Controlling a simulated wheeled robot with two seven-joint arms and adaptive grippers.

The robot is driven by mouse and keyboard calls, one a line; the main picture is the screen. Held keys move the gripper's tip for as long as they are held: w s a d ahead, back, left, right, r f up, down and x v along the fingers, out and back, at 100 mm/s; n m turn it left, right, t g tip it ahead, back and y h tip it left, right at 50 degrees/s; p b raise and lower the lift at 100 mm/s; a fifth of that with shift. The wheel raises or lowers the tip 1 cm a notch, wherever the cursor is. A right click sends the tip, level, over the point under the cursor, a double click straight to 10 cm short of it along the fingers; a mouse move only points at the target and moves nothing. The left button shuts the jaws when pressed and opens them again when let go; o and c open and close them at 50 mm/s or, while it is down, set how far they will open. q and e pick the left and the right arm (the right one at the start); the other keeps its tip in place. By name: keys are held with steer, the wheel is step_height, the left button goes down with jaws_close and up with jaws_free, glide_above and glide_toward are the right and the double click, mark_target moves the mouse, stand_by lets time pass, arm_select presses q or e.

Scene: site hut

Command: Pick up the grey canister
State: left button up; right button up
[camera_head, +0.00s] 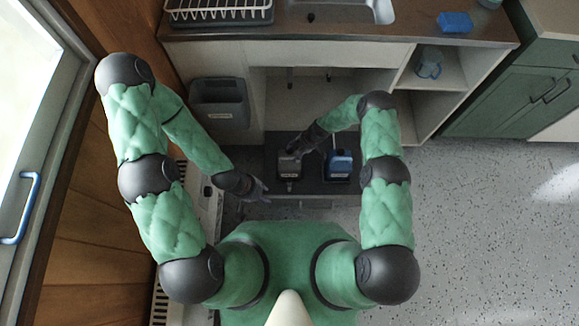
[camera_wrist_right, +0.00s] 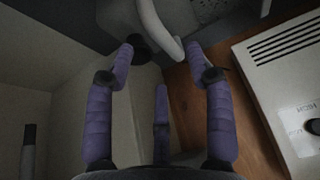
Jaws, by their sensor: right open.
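The grey canister (camera_head: 289,168) stands on a dark tray (camera_head: 315,187) under the counter, left of a blue canister (camera_head: 340,165). My right gripper (camera_head: 293,151) is at the top of the grey canister and partly covers it. In the right wrist view, my right gripper (camera_wrist_right: 161,52) is open, its two fingers spread on either side of a pale curved handle (camera_wrist_right: 156,28). A gap shows between the handle and the fingers. A grey body (camera_wrist_right: 215,14) shows behind the handle. My left gripper (camera_head: 260,188) is left of the tray, apart from both canisters; its jaws are too small to read.
A dark grey bin (camera_head: 220,103) stands left of the open cabinet. A blue jug (camera_head: 428,65) is on a shelf at the right. A pale heater (camera_head: 207,190) runs along the left wall and shows in the right wrist view (camera_wrist_right: 290,80). Floor at the right is clear.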

mark_target(290, 169)
steer(key=x, duration=0.1)
steer(key=b+x, duration=0.1)
steer(key=x, duration=0.1)
steer(key=b+x, duration=0.1)
steer(key=shift+s+a+f, duration=0.25)
steer(key=shift+a, duration=0.1)
jaws_close()
steer(key=shift+w+r, duration=0.1)
